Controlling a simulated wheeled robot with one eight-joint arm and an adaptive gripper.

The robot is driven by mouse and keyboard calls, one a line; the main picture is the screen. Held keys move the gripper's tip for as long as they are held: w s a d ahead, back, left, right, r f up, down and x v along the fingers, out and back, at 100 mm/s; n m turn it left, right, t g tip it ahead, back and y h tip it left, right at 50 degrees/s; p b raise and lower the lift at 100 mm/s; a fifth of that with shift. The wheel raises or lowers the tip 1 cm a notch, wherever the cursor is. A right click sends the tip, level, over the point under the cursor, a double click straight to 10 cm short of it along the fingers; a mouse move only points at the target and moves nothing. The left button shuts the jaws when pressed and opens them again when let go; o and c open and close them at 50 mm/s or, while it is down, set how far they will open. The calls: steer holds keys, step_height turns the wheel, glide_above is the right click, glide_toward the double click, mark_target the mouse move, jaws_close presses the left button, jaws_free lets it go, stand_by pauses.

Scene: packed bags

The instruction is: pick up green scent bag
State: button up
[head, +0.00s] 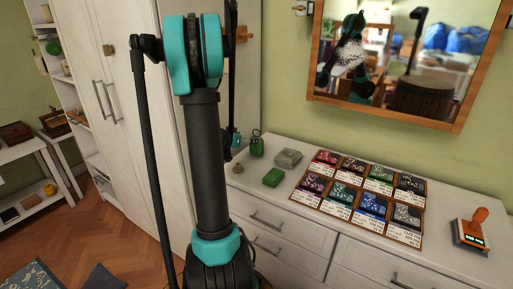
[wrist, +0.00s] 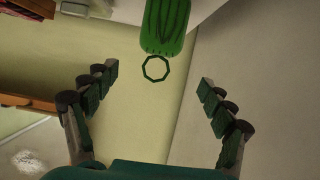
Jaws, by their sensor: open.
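The green scent bag (head: 257,147) stands upright on the white dresser top near the wall, with a thin dark loop at its top. In the wrist view the bag (wrist: 165,25) is at the top centre, and its ring-shaped loop (wrist: 157,69) points down towards the space between my fingers. My gripper (wrist: 158,80) is open and empty, with one finger on either side of the loop and apart from it. In the head view my gripper is mostly hidden behind my arm, just left of the bag.
A green block (head: 273,177), a grey-green box (head: 288,158) and a small brass-coloured item (head: 238,169) are near the bag. Several labelled packets lie on a brown board (head: 325,206). An orange-handled device (head: 472,232) stands right. A framed mirror (head: 384,100) hangs above.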

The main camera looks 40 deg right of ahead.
mark_target(256, 136)
steer(key=x, duration=0.3)
steer(key=shift+d+f, duration=0.2)
steer(key=shift+d, duration=0.1)
steer(key=shift+f+x, duration=0.15)
steer(key=shift+x, duration=1.15)
steer(key=shift+f+x, duration=0.2)
steer(key=shift+x, duration=1.15)
steer(key=shift+s+a, duration=0.1)
steer(key=shift+a, duration=0.05)
steer(key=c, duration=1.2)
